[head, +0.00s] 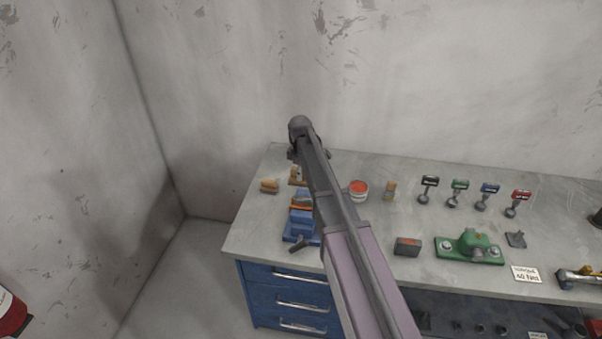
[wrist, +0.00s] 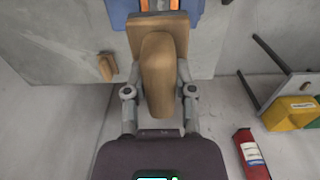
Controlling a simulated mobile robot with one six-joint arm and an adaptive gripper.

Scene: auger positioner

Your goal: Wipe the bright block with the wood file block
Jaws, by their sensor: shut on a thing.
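My gripper (wrist: 158,100) is shut on a wooden block with a rounded tan handle, which I take to be the wood file block (wrist: 158,70). Its flat, wider end points to the top of the wrist view. In the head view my arm hides most of the gripper. The bright block looks to be the orange piece (head: 301,203) held in the blue vise (head: 303,219); strips of orange also show at the top of the wrist view, just past the file block's flat end. I cannot tell whether the two touch.
A small tan wooden piece (head: 269,186) lies on the workbench (head: 260,226) left of the vise. A red-topped can (head: 358,190), a small upright tan piece (head: 390,189), a dark box (head: 407,246) and a green device (head: 470,246) stand to the right. A wall rises behind.

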